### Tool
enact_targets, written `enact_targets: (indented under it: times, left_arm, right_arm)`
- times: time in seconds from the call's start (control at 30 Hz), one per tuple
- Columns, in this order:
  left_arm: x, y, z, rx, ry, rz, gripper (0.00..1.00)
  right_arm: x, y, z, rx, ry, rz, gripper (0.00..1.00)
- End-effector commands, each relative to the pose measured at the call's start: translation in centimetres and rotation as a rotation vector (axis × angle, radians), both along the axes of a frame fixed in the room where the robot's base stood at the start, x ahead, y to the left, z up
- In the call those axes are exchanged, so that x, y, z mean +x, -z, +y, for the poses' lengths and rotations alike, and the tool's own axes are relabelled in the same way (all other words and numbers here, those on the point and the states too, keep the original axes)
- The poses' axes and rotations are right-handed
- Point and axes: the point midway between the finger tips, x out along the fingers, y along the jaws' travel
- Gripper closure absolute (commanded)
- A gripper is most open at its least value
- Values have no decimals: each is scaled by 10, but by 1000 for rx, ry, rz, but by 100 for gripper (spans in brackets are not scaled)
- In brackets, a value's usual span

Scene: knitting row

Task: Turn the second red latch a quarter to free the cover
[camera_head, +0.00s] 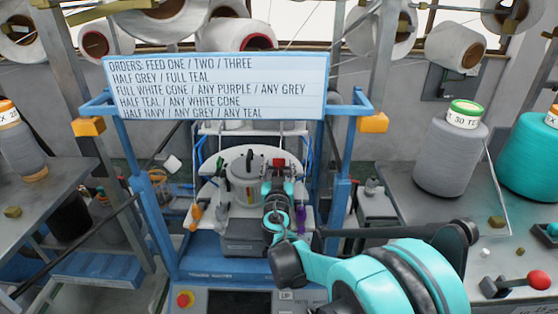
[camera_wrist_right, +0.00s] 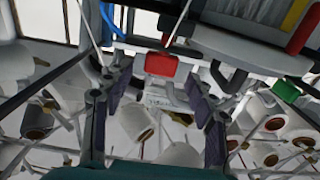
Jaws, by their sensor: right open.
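My right arm reaches in from the lower right to the blue knitting machine. Its gripper (camera_head: 279,176) is at the right side of the grey machine head (camera_head: 244,184). In the right wrist view the gripper (camera_wrist_right: 160,98) is open, with its two dark fingers apart. A red latch (camera_wrist_right: 161,65) sits between and just beyond the fingers, level in the picture; contact cannot be told. A small red piece (camera_head: 279,162) shows above the gripper in the head view. Which latch is the second, and the cover's exact outline, I cannot tell. My left gripper is not in view.
The orders board (camera_head: 215,87) hangs above the machine on blue posts. A green tab (camera_wrist_right: 286,90) sits right of the red latch. Yarn cones (camera_head: 451,155) stand on the right table. A red stop button (camera_head: 185,299) is at the machine's front.

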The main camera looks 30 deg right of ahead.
Motion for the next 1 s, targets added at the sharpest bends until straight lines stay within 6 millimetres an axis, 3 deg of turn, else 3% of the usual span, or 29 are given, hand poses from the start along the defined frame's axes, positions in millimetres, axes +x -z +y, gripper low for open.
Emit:
enact_targets:
  times: [0.2, 0.57, 0.77, 1.0]
  left_arm:
    - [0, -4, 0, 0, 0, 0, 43]
    - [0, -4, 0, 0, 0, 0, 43]
    - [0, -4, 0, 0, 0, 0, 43]
    - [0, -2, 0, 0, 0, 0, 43]
  right_arm:
    - [25, -1, -16, 1, 1, 1, 43]
    - [31, 0, -20, 1, 1, 1, 43]
    - [31, 0, -19, 1, 1, 1, 93]
    - [31, 0, -21, 0, -21, 1, 94]
